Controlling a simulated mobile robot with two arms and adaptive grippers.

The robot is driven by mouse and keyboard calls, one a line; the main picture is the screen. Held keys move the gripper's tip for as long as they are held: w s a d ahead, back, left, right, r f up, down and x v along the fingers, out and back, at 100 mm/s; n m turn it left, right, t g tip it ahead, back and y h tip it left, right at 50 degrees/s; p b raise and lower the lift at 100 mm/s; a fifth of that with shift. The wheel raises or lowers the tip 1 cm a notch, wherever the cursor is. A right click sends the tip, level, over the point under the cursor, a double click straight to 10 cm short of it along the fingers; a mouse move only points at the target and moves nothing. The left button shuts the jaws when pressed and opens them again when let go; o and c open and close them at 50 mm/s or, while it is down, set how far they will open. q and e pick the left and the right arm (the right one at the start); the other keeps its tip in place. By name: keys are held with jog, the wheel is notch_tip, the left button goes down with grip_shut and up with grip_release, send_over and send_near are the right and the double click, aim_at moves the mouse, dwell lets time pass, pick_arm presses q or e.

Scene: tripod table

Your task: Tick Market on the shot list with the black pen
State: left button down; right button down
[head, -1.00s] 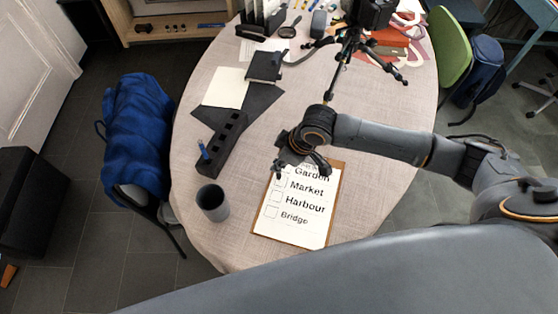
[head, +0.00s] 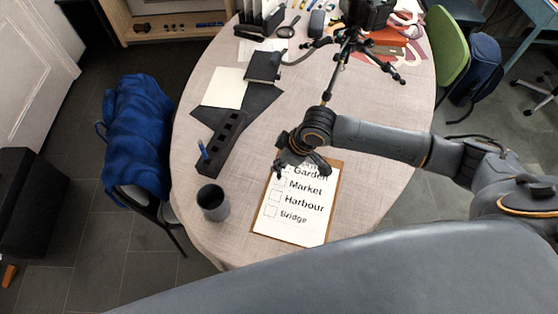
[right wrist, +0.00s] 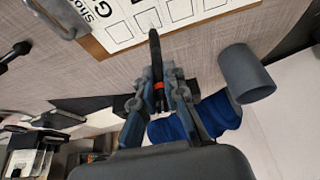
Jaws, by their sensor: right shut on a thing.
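The shot list (head: 300,226) is a white sheet on a brown clipboard, lying on the table with rows Garden, Market, Harbour and Bridge, each beside a box. My right gripper (head: 284,168) is over the list's upper left, partly hiding the title and the Garden row. In the right wrist view my right gripper (right wrist: 158,78) is shut on the black pen (right wrist: 155,50), which has an orange-red band. The pen tip appears at the Market box (right wrist: 146,20); I cannot tell whether it touches the paper. I see no clear mark in that box. My left gripper is out of view.
A grey cup (head: 213,203) stands left of the list. A black slotted holder (head: 222,143) with a blue pen lies behind it. A tripod (head: 347,50) stands at the back of the table. Bare cloth (head: 375,205) lies right of the list.

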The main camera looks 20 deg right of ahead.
jog(key=shift+s+d+f+p, duration=0.1)
jog(key=shift+s+d+p, duration=0.35)
jog(key=shift+p, duration=0.9)
dwell(1.1)
jog(key=shift+w+a+p, duration=0.4)
jog(key=shift+a+p, duration=0.05)
jog(key=shift+p, duration=0.5)
dwell(1.3)
jog(key=shift+s+d+p, duration=0.3)
jog(key=shift+d+p, duration=0.15)
jog(key=shift+p, duration=0.65)
dwell(1.3)
notch_tip(320, 180, up, 7)
jog(key=p, duration=0.7)
